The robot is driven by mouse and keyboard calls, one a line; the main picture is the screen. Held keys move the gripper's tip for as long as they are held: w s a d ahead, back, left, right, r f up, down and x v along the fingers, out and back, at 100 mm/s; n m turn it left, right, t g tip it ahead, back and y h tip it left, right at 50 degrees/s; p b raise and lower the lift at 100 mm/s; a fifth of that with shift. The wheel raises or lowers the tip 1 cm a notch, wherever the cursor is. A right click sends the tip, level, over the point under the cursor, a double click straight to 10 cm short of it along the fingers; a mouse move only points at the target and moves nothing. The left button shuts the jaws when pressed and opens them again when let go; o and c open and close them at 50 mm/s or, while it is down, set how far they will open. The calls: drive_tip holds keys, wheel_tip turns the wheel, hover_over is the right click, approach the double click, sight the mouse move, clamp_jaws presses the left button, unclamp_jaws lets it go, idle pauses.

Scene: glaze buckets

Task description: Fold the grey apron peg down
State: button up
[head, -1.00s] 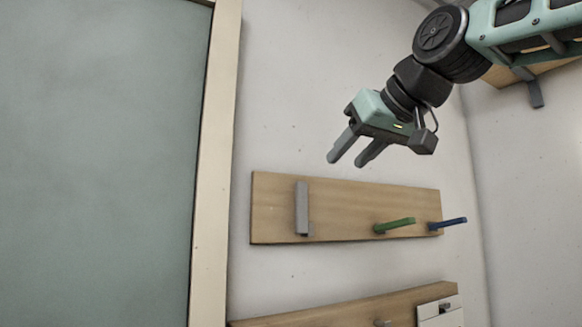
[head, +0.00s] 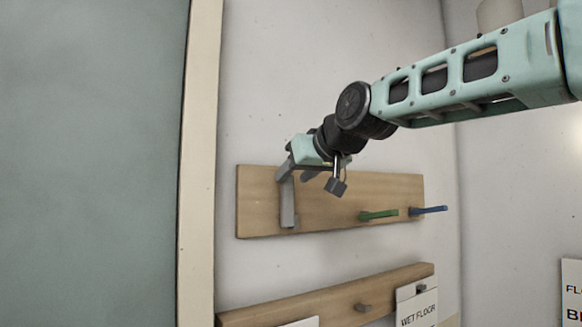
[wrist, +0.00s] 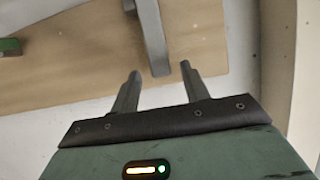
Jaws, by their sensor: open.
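The grey apron peg (head: 288,208) stands upright, folded up against the wooden board (head: 335,190) at its left end. In the wrist view the grey peg (wrist: 150,35) runs down from the top edge, and its free end lies near the gap between my fingertips. My gripper (head: 297,176) is open at the peg's upper end and partly hides it in the head view. The open fingers also show in the wrist view (wrist: 160,73), one to each side of the peg's end. I cannot tell whether they touch it.
A green peg (head: 378,215) and a blue peg (head: 429,209) stick out from the same board, to the right. A lower board (head: 330,303) carries a small peg and a hanging sign (head: 417,309). A pale door frame (head: 200,170) stands at the left.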

drive_tip(key=shift+p+x, duration=0.35)
drive_tip(key=shift+x, duration=0.9)
clamp_jaws()
drive_tip(key=shift+f+b, duration=0.1)
drive_tip(key=shift+b, duration=0.25)
